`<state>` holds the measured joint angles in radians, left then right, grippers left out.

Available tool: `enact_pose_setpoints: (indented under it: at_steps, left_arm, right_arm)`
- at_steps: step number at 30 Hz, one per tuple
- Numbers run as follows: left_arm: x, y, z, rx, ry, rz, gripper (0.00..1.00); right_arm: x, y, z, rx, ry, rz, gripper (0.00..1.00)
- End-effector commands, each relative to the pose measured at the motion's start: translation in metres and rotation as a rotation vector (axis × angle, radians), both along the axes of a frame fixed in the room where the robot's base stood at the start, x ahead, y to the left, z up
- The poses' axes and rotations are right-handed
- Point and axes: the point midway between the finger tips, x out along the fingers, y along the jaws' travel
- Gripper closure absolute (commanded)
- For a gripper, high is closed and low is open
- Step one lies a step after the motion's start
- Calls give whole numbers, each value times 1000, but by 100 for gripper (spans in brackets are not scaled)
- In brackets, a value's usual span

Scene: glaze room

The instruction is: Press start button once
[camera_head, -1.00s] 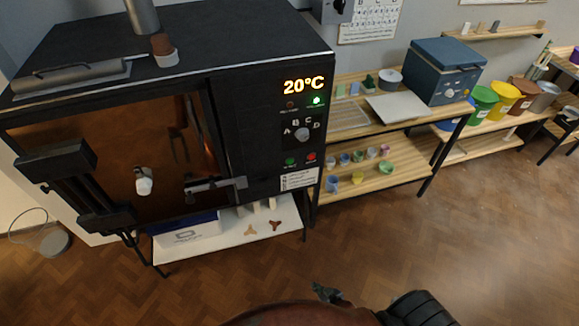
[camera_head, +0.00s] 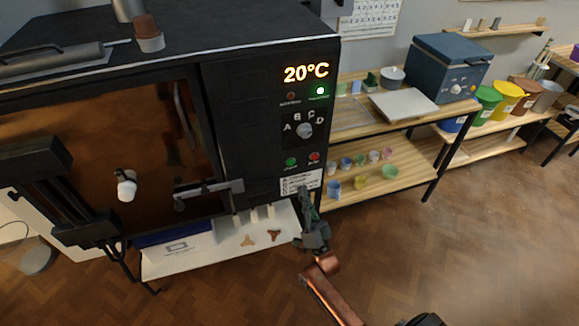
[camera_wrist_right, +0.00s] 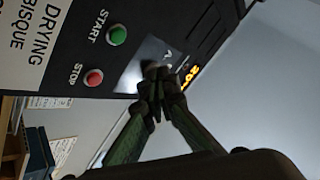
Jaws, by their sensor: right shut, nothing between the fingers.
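The green start button (camera_head: 291,162) is on the lower front panel of the black kiln (camera_head: 262,110). The red stop button (camera_head: 314,157) is to its right. In the right wrist view the start button (camera_wrist_right: 117,35) is labelled START and the stop button (camera_wrist_right: 93,77) STOP. My right gripper (camera_head: 306,192) is shut and empty, in front of the white label below the buttons in the head view. Its fingertips (camera_wrist_right: 156,84) also show in the right wrist view, apart from both buttons there. The gap to the panel is hard to judge.
A selector knob (camera_head: 304,131) marked A to D is above the buttons. The display (camera_head: 306,72) reads 20°C and a green lamp (camera_head: 320,91) is lit. A wooden shelf unit (camera_head: 410,185) with small cups stands to the right. The floor (camera_head: 480,270) in front is clear.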

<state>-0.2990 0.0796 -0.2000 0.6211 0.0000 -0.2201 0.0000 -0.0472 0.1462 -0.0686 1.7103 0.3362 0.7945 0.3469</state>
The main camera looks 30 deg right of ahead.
Motion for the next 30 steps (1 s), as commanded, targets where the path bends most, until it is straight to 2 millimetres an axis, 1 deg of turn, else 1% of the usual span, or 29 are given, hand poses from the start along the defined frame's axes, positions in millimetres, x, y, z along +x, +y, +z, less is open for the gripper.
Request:
enact_pose_setpoints:
  at_steps: [1, 4, 13, 16, 20, 30]
  left_arm:
    - [-1, 0, -2, 0, 1, 0, 52]
    - [-1, 0, -2, 0, 1, 0, 52]
    - [-1, 0, -2, 0, 1, 0, 52]
    - [-2, 0, -4, 0, 3, 0, 52]
    - [-5, 0, -10, 0, 8, 0, 52]
    - [-15, 0, -29, 0, 24, 0, 52]
  right_arm:
    - [-2, -1, 5, 6, -21, 1, 100]
    - [-4, -1, 11, 10, -35, 2, 100]
    - [-3, -1, 11, 9, -34, 2, 100]
    - [1, -2, 10, 8, -35, 3, 100]
    - [13, -5, 9, 8, -35, 3, 100]
    - [59, -15, 7, 8, -32, 3, 100]
